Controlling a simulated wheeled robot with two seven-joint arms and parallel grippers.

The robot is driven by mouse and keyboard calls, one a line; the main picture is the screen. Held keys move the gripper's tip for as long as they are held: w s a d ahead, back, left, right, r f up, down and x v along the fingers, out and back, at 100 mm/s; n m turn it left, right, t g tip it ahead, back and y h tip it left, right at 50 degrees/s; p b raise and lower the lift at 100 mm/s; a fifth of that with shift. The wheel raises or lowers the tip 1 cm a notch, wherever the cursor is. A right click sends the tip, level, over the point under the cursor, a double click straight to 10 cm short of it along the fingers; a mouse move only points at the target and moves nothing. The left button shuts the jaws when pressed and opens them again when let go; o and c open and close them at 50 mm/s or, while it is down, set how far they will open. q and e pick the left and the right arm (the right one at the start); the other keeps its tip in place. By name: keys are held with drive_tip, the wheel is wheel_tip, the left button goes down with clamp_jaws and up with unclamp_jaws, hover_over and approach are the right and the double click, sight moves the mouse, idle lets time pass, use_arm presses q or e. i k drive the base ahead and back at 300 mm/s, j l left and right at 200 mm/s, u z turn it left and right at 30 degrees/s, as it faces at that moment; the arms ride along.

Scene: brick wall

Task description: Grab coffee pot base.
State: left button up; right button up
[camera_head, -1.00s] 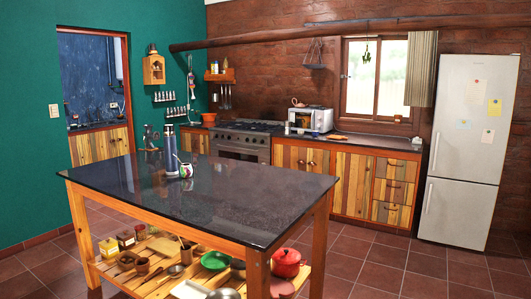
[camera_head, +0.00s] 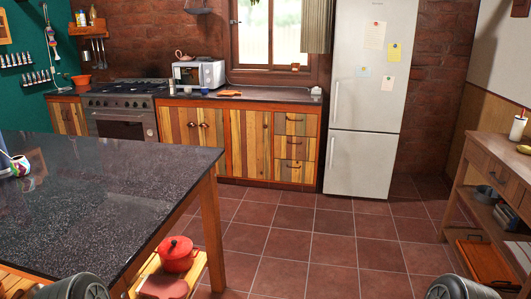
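I cannot make out a coffee pot base for sure. A small pinkish-brown teapot (camera_head: 181,55) sits on top of the microwave (camera_head: 212,73) on the far counter. At the left edge, a patterned cup (camera_head: 19,166) on the island top is partly cut off. Only dark rounded parts of my arms show at the bottom left and bottom right. Neither of my grippers is in view.
The dark island top (camera_head: 110,190) fills the left, with a red pot (camera_head: 177,254) on its lower shelf. The stove (camera_head: 121,110), counter and fridge (camera_head: 365,100) line the back. A wooden side table (camera_head: 500,165) stands right. The tiled floor (camera_head: 310,240) between is clear.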

sight(171, 91)
drive_tip(key=i+z, duration=0.4)
drive_tip(key=i, duration=2.5)
drive_tip(key=i+u, duration=0.15)
drive_tip(key=i, duration=0.65)
drive_tip(key=i+l, duration=0.2)
drive_tip(key=i, duration=0.55)
drive_tip(key=i+j+u, duration=0.15)
drive_tip(key=i+u, duration=0.25)
drive_tip(key=i+j+u, duration=0.1)
drive_tip(key=i+u, duration=0.2)
drive_tip(key=u, duration=0.15)
drive_tip(key=i+l+u, duration=0.1)
drive_tip(key=i+u, duration=0.3)
drive_tip(key=i+l+u, duration=0.2)
drive_tip(key=u, duration=0.2)
drive_tip(key=i+j+u, duration=0.1)
drive_tip(key=i+u, duration=0.2)
drive_tip(key=i, duration=0.2)
drive_tip(key=i+u, duration=0.3)
drive_tip(key=i, duration=0.25)
drive_tip(key=i+j+z, duration=0.1)
drive_tip(key=i+z, duration=0.4)
drive_tip(key=i+j+z, duration=0.25)
drive_tip(key=z, duration=0.2)
drive_tip(key=i+j+z, duration=0.3)
drive_tip(key=z, duration=0.2)
drive_tip(key=i+j+z, duration=0.6)
drive_tip(key=j+z, duration=0.35)
drive_tip(key=j, duration=0.1)
